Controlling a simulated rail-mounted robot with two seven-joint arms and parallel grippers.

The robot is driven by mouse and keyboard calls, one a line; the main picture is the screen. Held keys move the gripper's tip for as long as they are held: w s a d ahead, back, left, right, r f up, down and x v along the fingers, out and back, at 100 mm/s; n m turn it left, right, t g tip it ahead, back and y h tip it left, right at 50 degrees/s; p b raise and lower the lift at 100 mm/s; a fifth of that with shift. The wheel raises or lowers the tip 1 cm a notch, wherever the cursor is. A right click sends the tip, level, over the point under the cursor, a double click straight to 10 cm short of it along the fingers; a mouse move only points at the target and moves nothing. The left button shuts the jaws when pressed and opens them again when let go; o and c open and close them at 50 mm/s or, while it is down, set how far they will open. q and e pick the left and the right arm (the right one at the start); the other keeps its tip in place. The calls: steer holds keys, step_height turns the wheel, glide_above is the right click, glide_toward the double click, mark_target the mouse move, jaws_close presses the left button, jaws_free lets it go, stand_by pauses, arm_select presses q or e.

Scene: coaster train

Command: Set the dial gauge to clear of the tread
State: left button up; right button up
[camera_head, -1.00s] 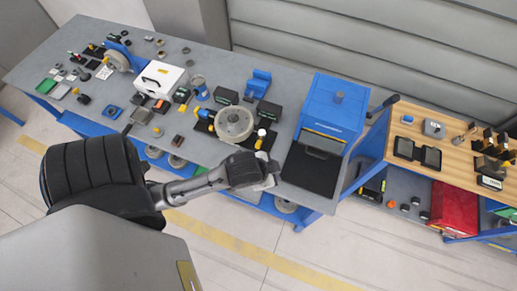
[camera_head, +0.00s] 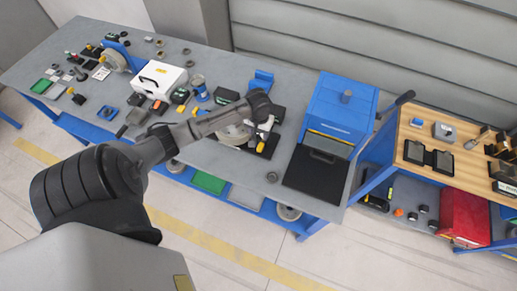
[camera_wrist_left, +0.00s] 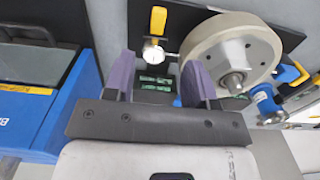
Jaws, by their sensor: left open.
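The dial gauge (camera_wrist_left: 153,53), a small white round face with a yellow lever (camera_wrist_left: 158,20) above it, shows in the left wrist view. It is beside the pale wheel (camera_wrist_left: 230,50); a narrow gap shows between face and rim, but I cannot tell whether its tip touches the tread. Both are over a black base plate (camera_wrist_left: 185,18). My left gripper (camera_wrist_left: 157,65) is open, its two purple fingers framing the gauge in the picture, with nothing held. In the head view my left gripper (camera_head: 262,110) is over the wheel (camera_head: 232,136), partly hiding it and the gauge. My right gripper is out of view.
A blue machine with a black front tray (camera_head: 316,172) stands right of the wheel. Black boxes (camera_head: 226,96) and a blue stand (camera_head: 262,79) lie behind. A white case (camera_head: 158,78) and small parts crowd the left bench. Grey bench surface (camera_head: 235,175) in front is mostly clear.

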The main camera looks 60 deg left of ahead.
mark_target(259, 149)
arm_select(q)
step_height(259, 149, down, 14)
steer(key=shift+r+b, duration=0.2)
steer(key=shift+b, duration=0.1)
steer(key=shift+c, duration=0.5)
jaws_close()
stand_by(0.4)
